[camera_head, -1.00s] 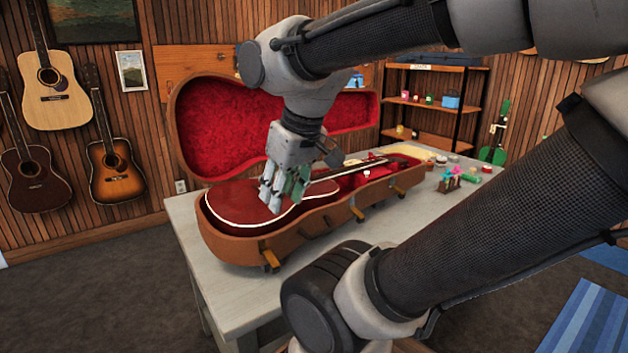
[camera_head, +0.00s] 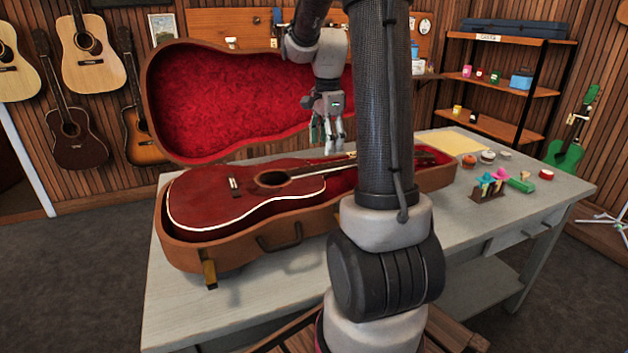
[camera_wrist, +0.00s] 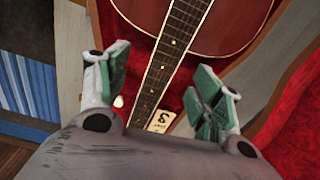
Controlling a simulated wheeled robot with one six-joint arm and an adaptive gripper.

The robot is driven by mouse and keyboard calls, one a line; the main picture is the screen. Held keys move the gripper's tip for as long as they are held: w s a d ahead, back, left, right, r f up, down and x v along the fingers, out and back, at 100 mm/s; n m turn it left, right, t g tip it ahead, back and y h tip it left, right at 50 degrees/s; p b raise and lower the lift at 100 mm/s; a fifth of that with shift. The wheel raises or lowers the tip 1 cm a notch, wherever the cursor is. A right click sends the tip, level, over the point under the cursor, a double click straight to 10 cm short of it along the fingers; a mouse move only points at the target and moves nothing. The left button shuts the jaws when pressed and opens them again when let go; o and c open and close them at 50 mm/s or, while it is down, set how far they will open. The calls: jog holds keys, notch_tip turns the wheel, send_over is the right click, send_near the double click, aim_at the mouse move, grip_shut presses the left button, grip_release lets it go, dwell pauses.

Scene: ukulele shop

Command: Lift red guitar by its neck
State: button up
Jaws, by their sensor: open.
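The red guitar (camera_head: 245,192) lies face up in an open brown case with red lining (camera_head: 283,240) on the grey table. Its body is at the left of the case, and its neck runs right, partly hidden behind my arm. My gripper (camera_head: 327,143) hangs above the guitar near where the neck leaves the body, open and empty. In the wrist view, the fretted neck (camera_wrist: 168,60) passes between the two green-padded fingers of my gripper (camera_wrist: 160,82), with the guitar body (camera_wrist: 225,22) beyond. Whether the fingers reach down beside the neck cannot be told.
The raised case lid (camera_head: 240,95) stands behind the guitar. Small colourful items (camera_head: 487,183) and round containers (camera_head: 487,157) sit on the table's right side. A shelf (camera_head: 500,85) and a green ukulele (camera_head: 566,152) are at right. Guitars hang on the left wall.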

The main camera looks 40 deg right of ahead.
aim_at(329, 166)
jog(key=shift+w+d+f+m, duration=0.25)
jog(key=shift+d+f+m, duration=0.3)
jog(key=shift+d, duration=0.15)
jog(key=shift+w+d+f, duration=0.1)
jog(key=shift+d+f, duration=0.05)
jog(key=shift+f, duration=0.2)
notch_tip(329, 166, down, 8)
jog(key=shift+w+d+r, duration=0.1)
jog(key=shift+r, duration=0.15)
grip_shut()
jog(key=shift+r, duration=0.1)
